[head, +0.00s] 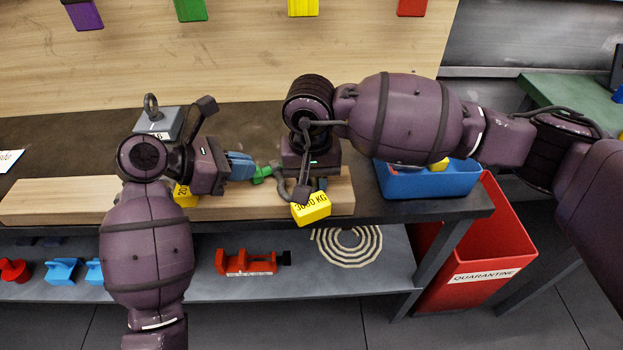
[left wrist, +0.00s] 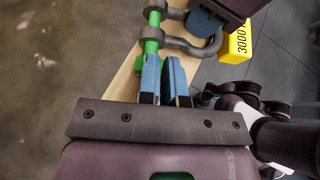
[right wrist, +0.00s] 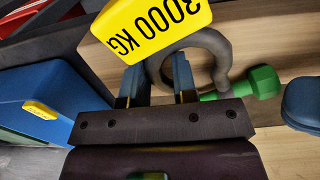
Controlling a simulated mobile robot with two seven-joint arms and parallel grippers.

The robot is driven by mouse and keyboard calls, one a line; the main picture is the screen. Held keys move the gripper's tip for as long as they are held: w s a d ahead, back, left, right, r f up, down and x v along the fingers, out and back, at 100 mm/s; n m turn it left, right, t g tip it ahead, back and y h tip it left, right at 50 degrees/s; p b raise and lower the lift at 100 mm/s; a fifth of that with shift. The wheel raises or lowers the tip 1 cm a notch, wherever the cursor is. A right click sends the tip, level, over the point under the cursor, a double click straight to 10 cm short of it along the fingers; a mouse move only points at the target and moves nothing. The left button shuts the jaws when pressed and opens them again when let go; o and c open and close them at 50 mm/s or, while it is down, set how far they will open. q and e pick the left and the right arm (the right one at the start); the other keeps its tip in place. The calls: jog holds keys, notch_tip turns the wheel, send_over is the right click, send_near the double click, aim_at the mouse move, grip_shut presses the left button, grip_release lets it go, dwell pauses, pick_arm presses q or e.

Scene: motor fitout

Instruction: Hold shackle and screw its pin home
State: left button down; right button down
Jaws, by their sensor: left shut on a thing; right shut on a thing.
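A dark grey shackle (head: 283,188) with a yellow 3000 KG tag (head: 310,208) is held above the wooden board. My right gripper (head: 306,184) points down and is shut on the shackle; its bow shows between the blue fingers in the right wrist view (right wrist: 157,85). The green pin (left wrist: 153,19) runs through the shackle's eyes. Its green hex head (right wrist: 263,82) stands out from the near eye, with bare shank showing. My left gripper (head: 243,166) points right and is shut at the pin's head end. Its blue fingers (left wrist: 163,80) partly hide the grip.
The wooden board (head: 90,200) lies along the bench's front edge. Another yellow tag (head: 183,195) is behind my left arm. A grey weight with an eye (head: 158,122) stands behind. A blue bin (head: 425,182) sits right, above a red quarantine bin (head: 490,245).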

pick_arm(q)
jog(key=shift+s+d+f, duration=0.2)
jog(key=shift+s+f, duration=0.05)
dwell(0.3)
jog(key=shift+r, duration=0.1)
jog(key=shift+r, duration=0.25)
jog(key=shift+s, duration=0.1)
jog(key=shift+s+a+r, duration=0.1)
jog(key=shift+s+a, duration=0.25)
jog(key=shift+a, duration=0.6)
jog(key=shift+s+a+f, duration=0.1)
jog(key=shift+s+a, duration=0.3)
jog(key=shift+a, duration=0.55)
jog(key=shift+s+a+r, duration=0.1)
jog(key=shift+s+a, duration=0.25)
jog(key=shift+a, duration=0.6)
